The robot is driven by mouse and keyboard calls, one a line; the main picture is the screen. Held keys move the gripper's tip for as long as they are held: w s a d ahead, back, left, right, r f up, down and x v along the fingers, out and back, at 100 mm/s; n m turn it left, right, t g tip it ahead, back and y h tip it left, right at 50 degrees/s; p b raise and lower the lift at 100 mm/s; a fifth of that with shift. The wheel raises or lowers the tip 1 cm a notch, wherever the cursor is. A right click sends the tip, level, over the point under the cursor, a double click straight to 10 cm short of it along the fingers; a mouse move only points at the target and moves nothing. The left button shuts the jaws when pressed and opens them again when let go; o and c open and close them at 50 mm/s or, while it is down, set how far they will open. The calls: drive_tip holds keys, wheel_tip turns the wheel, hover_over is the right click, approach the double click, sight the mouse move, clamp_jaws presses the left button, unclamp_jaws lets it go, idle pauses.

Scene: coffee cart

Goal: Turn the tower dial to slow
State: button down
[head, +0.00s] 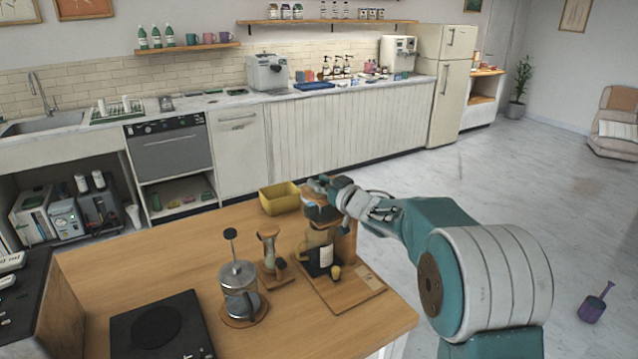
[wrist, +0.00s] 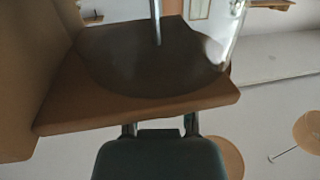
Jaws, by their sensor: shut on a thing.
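The drip tower (head: 353,243) stands on the right part of the wooden counter, with a wooden frame, a glass vessel and a dark labelled vessel (head: 322,257) low down. My gripper (head: 322,190) is at the tower's upper part, reaching in from the right. In the wrist view my gripper (wrist: 160,128) has its two fingers against the near edge of a wooden tower shelf (wrist: 185,103), shut on the tower dial. The dial itself is hidden behind the fingers and shelf, so its setting cannot be read. A metal rod (wrist: 157,22) rises above the shelf.
An hourglass-shaped brewer (head: 269,250) and a French press (head: 239,285) stand close left of the tower. A yellow bin (head: 280,198) sits behind it. A black hot plate (head: 160,328) is at the front left. The floor right of the counter is mostly clear.

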drive_tip(key=shift+m+t+h, duration=0.4)
drive_tip(key=shift+h, duration=0.1)
drive_tip(key=shift+s+a+m+t+h, duration=0.1)
drive_tip(key=shift+m+t+h, duration=0.8)
drive_tip(key=shift+m+h, duration=0.65)
drive_tip(key=shift+m+t+h, duration=0.9)
drive_tip(key=shift+m+h, duration=0.15)
drive_tip(key=shift+h, duration=1)
drive_tip(key=shift+m+h, duration=1.3)
drive_tip(key=shift+h, duration=0.75)
drive_tip(key=shift+m+h, duration=1.3)
drive_tip(key=shift+h, duration=0.75)
drive_tip(key=shift+r+m+h, duration=0.1)
drive_tip(key=shift+m+h, duration=0.2)
drive_tip(key=shift+h, duration=0.1)
drive_tip(key=shift+c, duration=2)
unclamp_jaws()
drive_tip(key=shift+a, duration=0.15)
drive_tip(key=v, duration=1.2)
